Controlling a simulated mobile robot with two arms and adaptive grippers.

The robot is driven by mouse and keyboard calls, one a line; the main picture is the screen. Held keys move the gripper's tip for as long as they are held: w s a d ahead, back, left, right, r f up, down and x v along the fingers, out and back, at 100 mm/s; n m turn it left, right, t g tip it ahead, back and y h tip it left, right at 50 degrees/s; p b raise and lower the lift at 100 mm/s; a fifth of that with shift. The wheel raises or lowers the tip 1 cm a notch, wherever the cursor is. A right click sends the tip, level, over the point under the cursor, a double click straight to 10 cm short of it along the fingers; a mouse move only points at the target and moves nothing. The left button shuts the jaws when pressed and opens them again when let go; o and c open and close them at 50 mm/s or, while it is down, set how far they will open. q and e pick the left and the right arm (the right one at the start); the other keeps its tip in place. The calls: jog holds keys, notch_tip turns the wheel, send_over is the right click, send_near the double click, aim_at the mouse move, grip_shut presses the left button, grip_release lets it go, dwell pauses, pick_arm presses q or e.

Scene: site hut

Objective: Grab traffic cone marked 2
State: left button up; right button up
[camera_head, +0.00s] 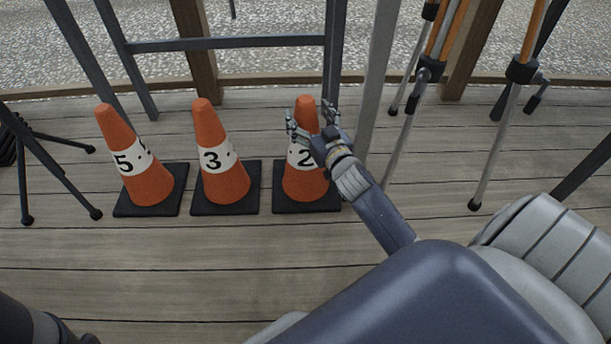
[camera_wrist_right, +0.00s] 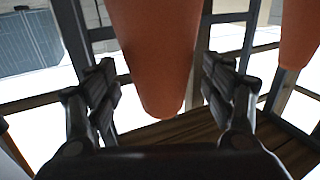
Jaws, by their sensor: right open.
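The traffic cone marked 2 (camera_head: 301,180) stands upright on its black base at the right end of a row of cones. It is orange with a white band, and part of the band is hidden behind my right gripper. My right gripper (camera_head: 309,117) is open at the upper part of this cone. In the right wrist view the orange cone (camera_wrist_right: 158,50) shows upside down between the two open fingers (camera_wrist_right: 160,78). I cannot tell whether either finger touches it. My left gripper is not in view.
Cones marked 3 (camera_head: 222,183) and 5 (camera_head: 150,186) stand to the left. A grey metal frame (camera_head: 230,43) rises behind the row. Tripod legs (camera_head: 495,150) stand at the right, and a black tripod (camera_head: 45,155) at the left. The plank floor (camera_head: 200,260) before the cones is clear.

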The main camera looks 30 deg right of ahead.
jog(key=shift+w+d, duration=0.1)
jog(key=shift+w, duration=0.8)
grip_shut()
jog(key=shift+r, duration=0.3)
